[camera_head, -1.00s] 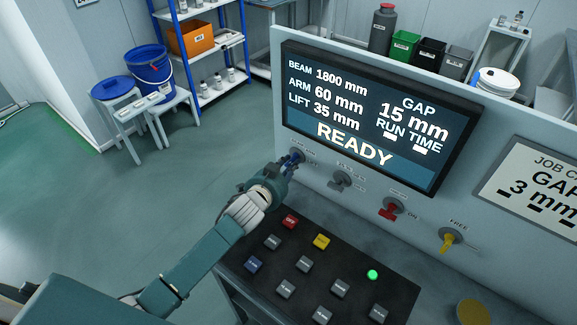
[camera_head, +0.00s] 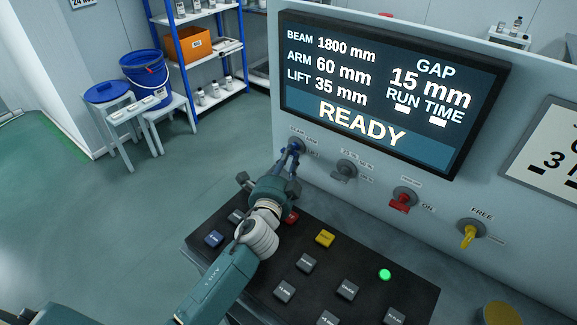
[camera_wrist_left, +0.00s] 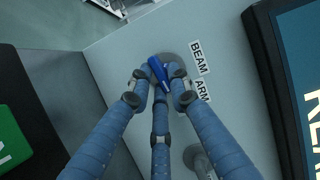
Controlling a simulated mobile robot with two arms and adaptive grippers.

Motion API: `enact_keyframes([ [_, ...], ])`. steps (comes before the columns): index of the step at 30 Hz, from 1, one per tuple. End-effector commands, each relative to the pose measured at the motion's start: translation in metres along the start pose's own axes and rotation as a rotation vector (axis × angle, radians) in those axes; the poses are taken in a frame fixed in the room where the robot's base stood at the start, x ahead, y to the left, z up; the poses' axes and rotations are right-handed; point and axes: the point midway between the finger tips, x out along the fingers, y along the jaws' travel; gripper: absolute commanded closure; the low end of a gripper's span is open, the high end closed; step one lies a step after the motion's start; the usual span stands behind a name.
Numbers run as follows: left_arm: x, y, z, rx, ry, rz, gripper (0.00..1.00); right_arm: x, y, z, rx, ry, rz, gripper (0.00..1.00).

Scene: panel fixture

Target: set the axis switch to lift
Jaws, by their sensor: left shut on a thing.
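The axis switch (camera_wrist_left: 158,72) is a blue lever on a grey round base on the panel face, with the labels BEAM and ARM beside it in the left wrist view. In the head view its grey base (camera_head: 297,143) sits below the left end of the display, and a LIFT label shows partly at its right. My left gripper (camera_head: 292,156) reaches it from below. In the left wrist view its blue fingers (camera_wrist_left: 158,82) are shut around the lever, whose exact pointing is hard to read between them. My right gripper is not in view.
The display (camera_head: 370,95) reads READY, LIFT 35 mm. To the right on the panel are a grey switch (camera_head: 346,170), a red switch (camera_head: 402,200) and a yellow switch (camera_head: 469,234). A dark keypad (camera_head: 255,280) with several buttons and a green light (camera_head: 384,274) lies under my arm.

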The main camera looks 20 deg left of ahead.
Motion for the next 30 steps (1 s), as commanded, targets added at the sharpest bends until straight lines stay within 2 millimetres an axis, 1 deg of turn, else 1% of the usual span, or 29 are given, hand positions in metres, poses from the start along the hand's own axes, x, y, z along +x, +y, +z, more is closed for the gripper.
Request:
enact_keyframes([
  [1, -0.001, 0.008, -0.001, 0.020, 0.002, -0.004, 1.00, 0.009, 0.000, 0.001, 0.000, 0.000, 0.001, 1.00],
  [9, -0.001, 0.007, -0.001, 0.101, 0.003, -0.035, 1.00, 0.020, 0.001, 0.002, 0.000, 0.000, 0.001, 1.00],
  [25, -0.001, 0.006, -0.001, 0.122, 0.003, -0.041, 1.00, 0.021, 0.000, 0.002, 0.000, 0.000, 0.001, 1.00],
  [26, -0.001, 0.006, 0.000, 0.121, 0.003, -0.041, 0.76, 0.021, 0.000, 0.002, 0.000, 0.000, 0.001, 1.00],
  [27, -0.001, 0.006, 0.000, 0.121, 0.003, -0.041, 0.68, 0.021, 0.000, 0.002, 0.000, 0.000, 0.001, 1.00],
  [28, -0.001, 0.006, 0.000, 0.121, 0.003, -0.041, 0.65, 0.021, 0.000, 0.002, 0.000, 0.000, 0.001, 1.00],
  [30, -0.001, 0.005, 0.000, 0.120, 0.002, -0.042, 0.65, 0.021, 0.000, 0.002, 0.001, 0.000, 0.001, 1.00],
])
